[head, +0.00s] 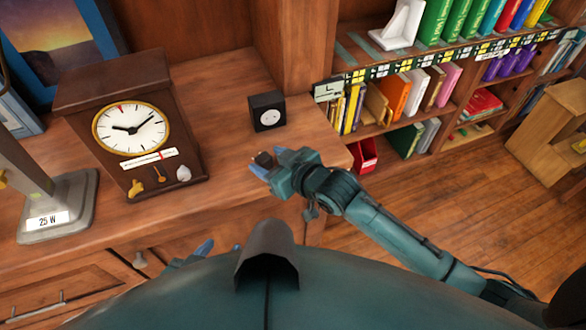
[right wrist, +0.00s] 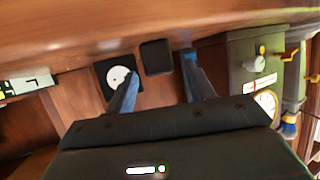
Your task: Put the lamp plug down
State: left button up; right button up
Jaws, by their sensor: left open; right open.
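The lamp plug (head: 263,159) is a small dark block at the wooden desk top's front right part. My right gripper (head: 270,163) is open at it. In the right wrist view the plug (right wrist: 156,57) shows between the spread blue fingertips (right wrist: 160,70), with a gap on each side. It seems to rest on the desk top. A black socket box (head: 267,112) with a round white face stands behind it, apart from it; it also shows in the right wrist view (right wrist: 118,77). My left gripper (head: 205,252) is low at the desk's front edge, mostly hidden by my body, open.
A wooden clock (head: 134,125) stands on the desk (head: 225,140) left of the plug. A grey lamp base (head: 60,207) labelled 25 W is at far left. Bookshelves (head: 440,60) with several books stand at the right. The desk between clock and socket box is clear.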

jog(key=v, duration=1.1)
pick_arm(q)
jog(key=r+p, duration=0.1)
jog(key=p, duration=0.1)
jog(key=a+r+p, duration=0.1)
jog(key=p, duration=0.2)
jog(key=a+r+g+y+p, duration=0.1)
jog(key=p, duration=0.2)
jog(key=shift+s+r, duration=0.2)
jog(key=shift+s, duration=0.2)
pick_arm(e)
jog(key=s+d+f+m+h, duration=0.5)
jog(key=s+d, duration=0.4)
jog(key=s, duration=0.2)
jog(key=shift+d+f, duration=0.15)
jog(key=shift+d, duration=0.05)
pick_arm(q)
jog(key=shift+f, duration=0.2)
jog(key=shift+c, duration=0.2)
pick_arm(e)
jog(key=shift+s+f, duration=0.1)
jog(key=shift+f, duration=0.15)
jog(key=shift+c, duration=0.3)
